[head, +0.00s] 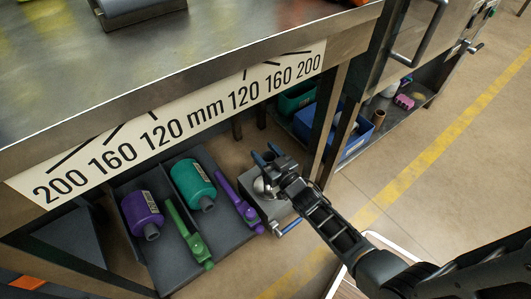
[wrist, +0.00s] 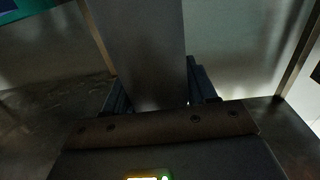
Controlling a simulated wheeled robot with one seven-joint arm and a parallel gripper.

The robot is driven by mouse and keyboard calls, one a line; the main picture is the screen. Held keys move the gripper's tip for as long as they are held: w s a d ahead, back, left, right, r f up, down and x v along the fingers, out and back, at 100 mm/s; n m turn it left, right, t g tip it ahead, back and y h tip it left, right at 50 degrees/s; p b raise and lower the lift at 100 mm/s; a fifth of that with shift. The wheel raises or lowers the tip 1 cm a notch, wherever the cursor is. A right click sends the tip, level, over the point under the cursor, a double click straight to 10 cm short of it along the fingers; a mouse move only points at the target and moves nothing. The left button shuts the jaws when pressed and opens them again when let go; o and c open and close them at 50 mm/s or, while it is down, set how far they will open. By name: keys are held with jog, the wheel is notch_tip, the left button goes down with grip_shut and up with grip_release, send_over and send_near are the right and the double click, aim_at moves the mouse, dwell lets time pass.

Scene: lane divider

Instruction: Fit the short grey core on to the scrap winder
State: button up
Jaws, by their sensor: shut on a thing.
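My gripper (head: 267,155) is under the front edge of the bench, above the right end of the lower shelf. In the wrist view its two dark fingers (wrist: 158,92) are shut on a smooth grey piece, which I take for the short grey core (wrist: 140,45). The piece runs up out of the top of that view, so its far end and full shape are hidden. In the head view I cannot make out the held piece between the fingertips. I cannot identify the scrap winder in either view.
The lower shelf (head: 160,259) holds purple (head: 142,212) and teal (head: 192,184) bottles and green (head: 188,232) and purple (head: 238,202) tools. A grey block with a blue-handled lever (head: 290,227) sits below my gripper. Bench legs (head: 335,140) stand close on the right. Open floor lies further right.

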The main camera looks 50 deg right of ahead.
jog(key=shift+f+b, duration=2.7)
jog(key=shift+f, duration=0.1)
jog(key=shift+f, duration=1.2)
jog(key=o, duration=1.1)
jog(key=shift+p+v, duration=1.15)
jog(key=shift+v, duration=2.75)
